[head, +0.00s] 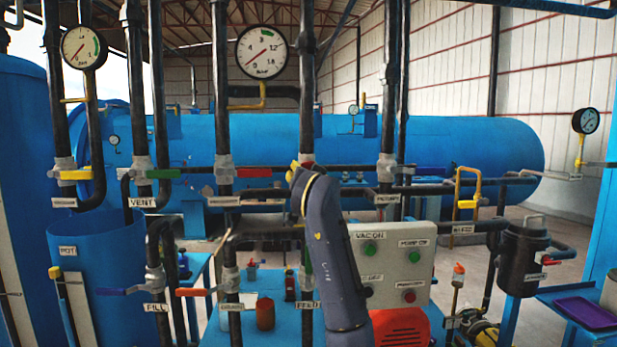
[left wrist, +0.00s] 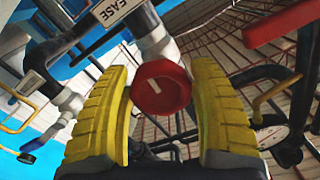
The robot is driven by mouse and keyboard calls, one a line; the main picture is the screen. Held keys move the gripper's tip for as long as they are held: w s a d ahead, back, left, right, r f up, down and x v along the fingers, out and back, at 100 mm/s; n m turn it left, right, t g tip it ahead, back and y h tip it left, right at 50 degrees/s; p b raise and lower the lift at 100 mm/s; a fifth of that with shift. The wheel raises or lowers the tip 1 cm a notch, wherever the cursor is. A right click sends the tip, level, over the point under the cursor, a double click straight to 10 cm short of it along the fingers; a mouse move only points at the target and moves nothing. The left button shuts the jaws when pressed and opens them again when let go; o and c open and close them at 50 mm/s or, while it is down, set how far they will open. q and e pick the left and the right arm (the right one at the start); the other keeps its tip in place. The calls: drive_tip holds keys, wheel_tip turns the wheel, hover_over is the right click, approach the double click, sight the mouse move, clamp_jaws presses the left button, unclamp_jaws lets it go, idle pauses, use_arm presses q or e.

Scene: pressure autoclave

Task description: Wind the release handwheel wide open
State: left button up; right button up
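The release handwheel (left wrist: 160,88) is a small red round knob with a white mark on its face, seen in the left wrist view on a pale valve body (left wrist: 158,45). A label ending in "EASE" (left wrist: 115,8) is beside it. In the head view my left gripper (head: 300,164) is at a central pipe, and my dark arm hides much of the knob. My right gripper is not in view.
Several upright black pipes carry lever valves, including a red lever (head: 254,173) and a green lever (head: 163,173) left of my gripper. A grey button panel (head: 392,265) stands right of my arm. A large blue vessel (head: 460,150) lies behind.

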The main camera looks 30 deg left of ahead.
use_arm(q)
drive_tip(key=o, duration=0.4)
drive_tip(key=shift+o, duration=0.2)
drive_tip(key=v, duration=1.2)
